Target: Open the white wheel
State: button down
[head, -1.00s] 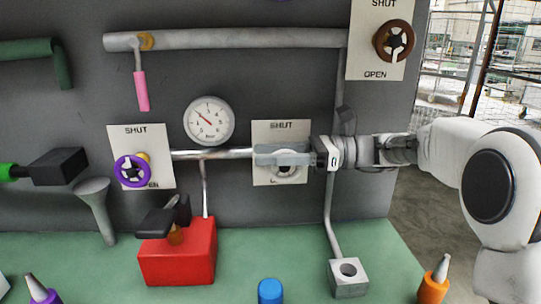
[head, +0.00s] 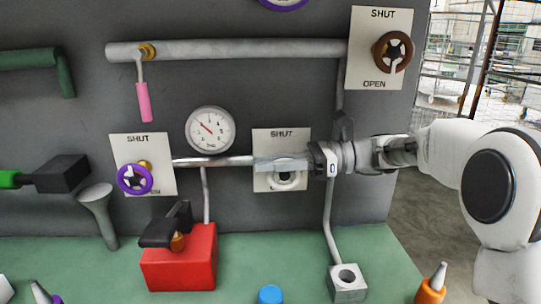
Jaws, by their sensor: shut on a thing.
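The white wheel (head: 286,182) is on a white plate (head: 265,138) marked SHUT at its top, in the middle of the grey panel. The plate's lower lettering is hidden. My gripper (head: 262,165) reaches in from the right, its fingers lying level across the upper part of the wheel and hiding it. It is shut on the wheel; only the wheel's lower rim shows below the fingers.
A purple wheel (head: 135,179) is to the left and a brown wheel (head: 393,52) at the upper right, each on its own plate. A gauge (head: 210,130) is above the pipe. A red box (head: 180,262) and a grey block (head: 347,281) stand on the green bench.

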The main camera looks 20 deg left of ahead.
aim_at(271, 186)
jog(key=p, duration=0.2)
jog(key=t+h+p, duration=0.1)
jog(key=p, duration=0.1)
jog(key=shift+s+a+r+h, duration=0.1)
jog(key=shift+a+r+h, duration=0.05)
jog(key=shift+r+h, duration=0.15)
notch_tip(271, 186, down, 5)
jog(key=t+h+p, duration=0.2)
jog(key=h+p, duration=0.1)
jog(key=p, duration=0.4)
jog(key=t+h+p, duration=0.2)
jog(key=h+p, duration=0.2)
jog(key=p, duration=0.4)
jog(key=t+h+p, duration=0.2)
jog(key=h+p, duration=0.2)
jog(key=p, duration=0.3)
jog(key=shift+r+p, duration=0.15)
jog(key=shift+p, duration=0.15)
jog(key=shift+d+f+t+h+p, duration=0.2)
jog(key=shift+f+t+h+p, duration=0.4)
jog(key=shift+h+p, duration=0.45)
jog(key=shift+w, duration=0.2)
jog(key=c, duration=0.8)
grip_release()
jog(key=shift+c, duration=0.2)
